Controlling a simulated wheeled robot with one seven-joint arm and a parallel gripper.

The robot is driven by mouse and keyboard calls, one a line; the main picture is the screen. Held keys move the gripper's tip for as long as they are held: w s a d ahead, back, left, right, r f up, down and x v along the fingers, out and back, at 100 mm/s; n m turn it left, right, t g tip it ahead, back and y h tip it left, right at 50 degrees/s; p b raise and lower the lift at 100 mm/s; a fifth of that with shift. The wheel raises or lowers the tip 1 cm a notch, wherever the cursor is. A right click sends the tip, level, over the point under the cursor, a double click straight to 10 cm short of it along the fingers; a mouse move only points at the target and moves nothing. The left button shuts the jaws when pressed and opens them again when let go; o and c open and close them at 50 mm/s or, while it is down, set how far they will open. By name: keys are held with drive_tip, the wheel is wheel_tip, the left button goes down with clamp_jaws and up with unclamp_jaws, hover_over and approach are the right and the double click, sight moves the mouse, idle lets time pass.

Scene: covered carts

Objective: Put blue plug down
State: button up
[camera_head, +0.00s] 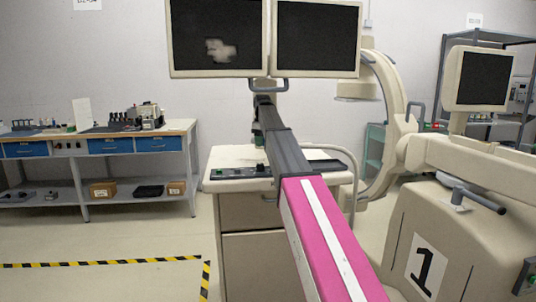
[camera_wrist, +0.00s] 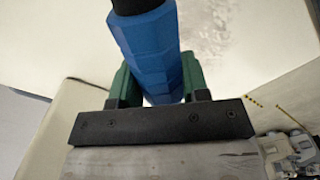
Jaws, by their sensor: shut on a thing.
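The blue plug (camera_wrist: 150,50) is a faceted blue cylinder with a black end at the top of the wrist view. My gripper (camera_wrist: 157,80) has green fingers, one on each side of the plug, and is shut on it. In the head view my gripper (camera_head: 258,133) is small at the far end of my arm, in front of the monitors and over or near the back of the cream cart (camera_head: 225,155). I cannot make out the plug there. A pale surface lies behind the plug in the wrist view; its distance is unclear.
Two dark monitors (camera_head: 218,38) rise behind my gripper. A black control panel (camera_head: 238,172) lies along the cart's front edge. A C-shaped arm machine (camera_head: 400,110) stands to the right. A workbench (camera_head: 95,135) with blue drawers is at the left. Striped floor tape (camera_head: 110,261) marks open floor.

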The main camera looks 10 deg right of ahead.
drive_tip(key=w+d+f, duration=0.2)
drive_tip(key=d, duration=0.1)
drive_tip(key=shift+w+f, duration=0.1)
drive_tip(key=shift+f, duration=1.95)
drive_tip(key=shift+f, duration=0.1)
drive_tip(key=o, duration=1.1)
